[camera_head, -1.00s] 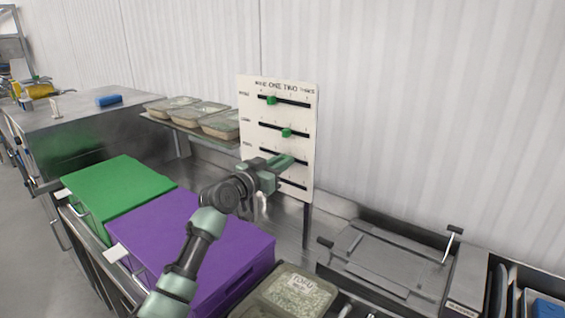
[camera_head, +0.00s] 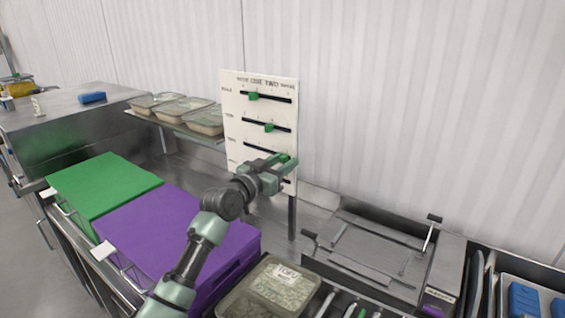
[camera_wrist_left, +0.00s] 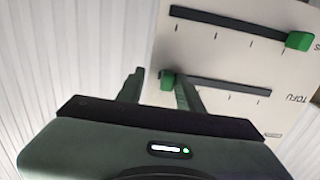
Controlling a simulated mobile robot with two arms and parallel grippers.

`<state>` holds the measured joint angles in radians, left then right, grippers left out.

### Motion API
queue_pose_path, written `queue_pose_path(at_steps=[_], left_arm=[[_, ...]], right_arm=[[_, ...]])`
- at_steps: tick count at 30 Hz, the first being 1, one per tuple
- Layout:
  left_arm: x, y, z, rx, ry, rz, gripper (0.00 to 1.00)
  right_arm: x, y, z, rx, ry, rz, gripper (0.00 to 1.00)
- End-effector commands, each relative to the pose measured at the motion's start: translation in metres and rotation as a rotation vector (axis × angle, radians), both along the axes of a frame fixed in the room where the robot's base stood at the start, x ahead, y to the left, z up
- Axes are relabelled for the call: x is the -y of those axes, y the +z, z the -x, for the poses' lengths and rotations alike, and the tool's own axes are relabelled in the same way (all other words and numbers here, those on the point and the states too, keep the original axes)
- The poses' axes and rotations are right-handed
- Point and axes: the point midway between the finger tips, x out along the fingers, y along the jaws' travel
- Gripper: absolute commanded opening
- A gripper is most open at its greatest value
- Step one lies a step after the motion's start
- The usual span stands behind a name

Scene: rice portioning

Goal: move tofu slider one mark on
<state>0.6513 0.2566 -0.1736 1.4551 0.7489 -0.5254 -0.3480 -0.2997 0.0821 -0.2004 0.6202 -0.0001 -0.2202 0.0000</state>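The white slider board (camera_head: 232,112) stands upright behind the counter, with several black slots and green knobs. The tofu slider's green knob (camera_wrist_left: 167,81) sits in the slot by the TOFU label, at the slot end away from that label. In the head view the knob (camera_head: 284,157) is at the right end of the third slot, partly hidden by my gripper. My left gripper (camera_wrist_left: 160,88) is open at the board, one finger on each side of the knob. The knob is close to one finger, with a gap to the other; I cannot tell if they touch.
Another green knob (camera_wrist_left: 299,41) is on the neighbouring slot. A purple lid (camera_head: 170,225) and green lid (camera_head: 105,183) lie below left. A TOFU container (camera_head: 287,272) stands in front. Filled trays (camera_head: 205,120) sit on a shelf left of the board.

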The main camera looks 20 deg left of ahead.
Motion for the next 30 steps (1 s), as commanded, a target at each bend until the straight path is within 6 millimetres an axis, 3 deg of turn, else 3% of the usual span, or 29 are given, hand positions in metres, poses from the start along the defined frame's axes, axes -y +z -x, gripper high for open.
queue_pose_path(at_steps=[5,18,30], left_arm=[[-0.003,-0.001,0.007,0.002,0.001,0.000,0.36],[-0.022,-0.001,0.068,0.001,-0.001,-0.004,0.36],[-0.024,0.001,0.074,0.001,-0.001,-0.002,0.36]], right_arm=[[-0.005,-0.003,0.000,0.000,-0.003,-0.005,0.00],[-0.005,-0.023,0.000,0.000,-0.003,-0.005,0.00],[0.000,-0.023,0.000,0.000,-0.001,0.000,0.00]])
